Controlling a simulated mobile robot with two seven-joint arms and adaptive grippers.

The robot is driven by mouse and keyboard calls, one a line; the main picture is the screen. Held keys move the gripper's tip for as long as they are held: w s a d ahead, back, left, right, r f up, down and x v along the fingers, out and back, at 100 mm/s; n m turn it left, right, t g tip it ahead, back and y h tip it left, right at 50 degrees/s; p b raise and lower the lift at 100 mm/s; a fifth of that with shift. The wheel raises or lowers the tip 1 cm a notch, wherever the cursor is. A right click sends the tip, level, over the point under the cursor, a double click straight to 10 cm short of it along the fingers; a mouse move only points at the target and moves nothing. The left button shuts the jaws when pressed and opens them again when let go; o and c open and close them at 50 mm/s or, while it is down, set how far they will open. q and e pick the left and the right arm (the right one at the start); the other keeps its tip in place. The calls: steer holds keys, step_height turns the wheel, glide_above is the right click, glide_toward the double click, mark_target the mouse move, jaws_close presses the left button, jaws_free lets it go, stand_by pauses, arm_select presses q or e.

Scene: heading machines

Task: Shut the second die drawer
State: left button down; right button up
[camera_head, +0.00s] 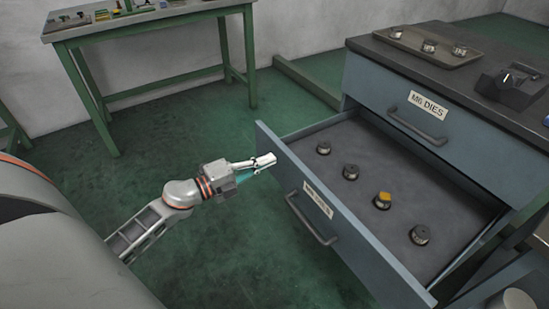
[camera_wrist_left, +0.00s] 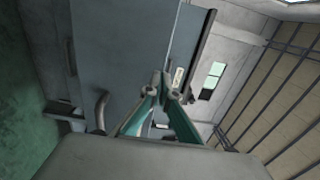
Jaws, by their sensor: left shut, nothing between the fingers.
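The second die drawer (camera_head: 347,254) is pulled far out below the closed top drawer labelled M6 DIES (camera_head: 380,98). Its blue-grey front carries a white label (camera_head: 317,200) and a dark bar handle (camera_head: 312,223). Several round dies (camera_head: 351,172) stand inside on the dark floor, one with a yellow piece (camera_head: 384,197) on top. My left gripper (camera_head: 264,162) is shut and empty, at the outer face of the drawer front near its far end. I cannot tell whether it touches. In the left wrist view the shut fingertips (camera_wrist_left: 172,92) point toward a grey panel. My right gripper is not in view.
The cabinet's dark top (camera_head: 470,85) holds a tray (camera_head: 430,49) with several dies and a black device (camera_head: 510,84). A green-legged workbench (camera_head: 150,22) stands at the back left. The green floor left of the drawer is clear.

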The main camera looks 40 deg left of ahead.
arm_select(q)
steer(key=shift+x, duration=1.3)
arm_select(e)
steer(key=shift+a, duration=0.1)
arm_select(q)
steer(key=shift+w+d, duration=0.1)
steer(key=shift+w, duration=0.05)
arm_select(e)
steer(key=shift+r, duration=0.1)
